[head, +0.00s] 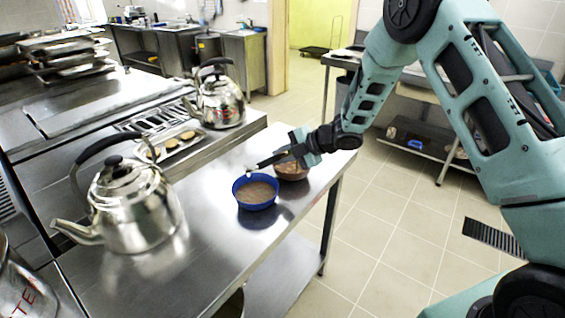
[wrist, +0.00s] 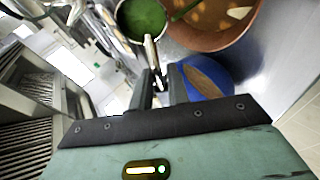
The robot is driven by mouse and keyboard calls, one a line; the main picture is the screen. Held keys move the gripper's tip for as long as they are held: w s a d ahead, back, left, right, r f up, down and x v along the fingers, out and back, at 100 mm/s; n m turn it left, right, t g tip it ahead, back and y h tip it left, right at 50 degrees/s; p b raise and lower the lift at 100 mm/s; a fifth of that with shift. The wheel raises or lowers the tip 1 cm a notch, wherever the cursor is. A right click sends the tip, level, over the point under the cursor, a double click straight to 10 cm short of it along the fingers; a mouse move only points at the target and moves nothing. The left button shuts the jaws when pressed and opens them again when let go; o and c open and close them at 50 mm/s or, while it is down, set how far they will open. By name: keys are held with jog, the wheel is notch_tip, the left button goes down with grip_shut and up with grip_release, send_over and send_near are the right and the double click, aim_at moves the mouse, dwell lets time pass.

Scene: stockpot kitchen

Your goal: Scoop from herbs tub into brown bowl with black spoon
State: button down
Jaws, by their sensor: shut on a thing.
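My gripper (head: 300,149) is over the steel table, shut on a dark-handled spoon (head: 271,160). The spoon points left, with its pale end above the blue bowl's far rim. In the wrist view my gripper (wrist: 160,80) shows at the lower middle. A round, pale-rimmed shape filled with green (wrist: 142,17) lies beyond the fingers, in line with the handle; I cannot tell surely whether it is the spoon's bowl. The brown bowl (head: 292,172) stands just below the gripper; in the wrist view a brown bowl (wrist: 222,40) holds chunky contents. No tub is clearly recognisable as herbs.
A blue bowl (head: 241,197) with brown contents stands beside the brown bowl. A large steel kettle (head: 130,205) stands at the left and another kettle (head: 220,102) behind. A tray of round pieces (head: 172,147) lies between them. The table's right edge is close to the bowls.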

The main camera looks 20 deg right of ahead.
jog(key=shift+s+d+f+n+t+y+b, duration=0.2)
jog(key=shift+t+y+b, duration=0.45)
jog(key=shift+b, duration=2.5)
jog(key=shift+s+a+f+n+t+y+b, duration=0.15)
jog(key=shift+f+n+t+y+b, duration=0.45)
jog(key=shift+b, duration=2.6)
jog(key=shift+s+d+f+t+y+b, duration=0.1)
jog(key=shift+s+d+t+y+b, duration=0.5)
jog(key=shift+b, duration=2.55)
jog(key=t+y+b, duration=0.1)
jog(key=b, duration=0.5)
jog(key=n+t+y+b, duration=0.1)
jog(key=b, duration=0.5)
jog(key=f+n+t+y+b, duration=0.1)
jog(key=t+b, duration=0.1)
jog(key=b, duration=0.5)
jog(key=shift+a, duration=0.25)
jog(key=shift+r+n+y+b, duration=0.1)
jog(key=shift+n+y+b, duration=0.3)
jog(key=shift+b, duration=0.5)
jog(key=shift+d, duration=0.15)
jog(key=shift+r, duration=0.1)
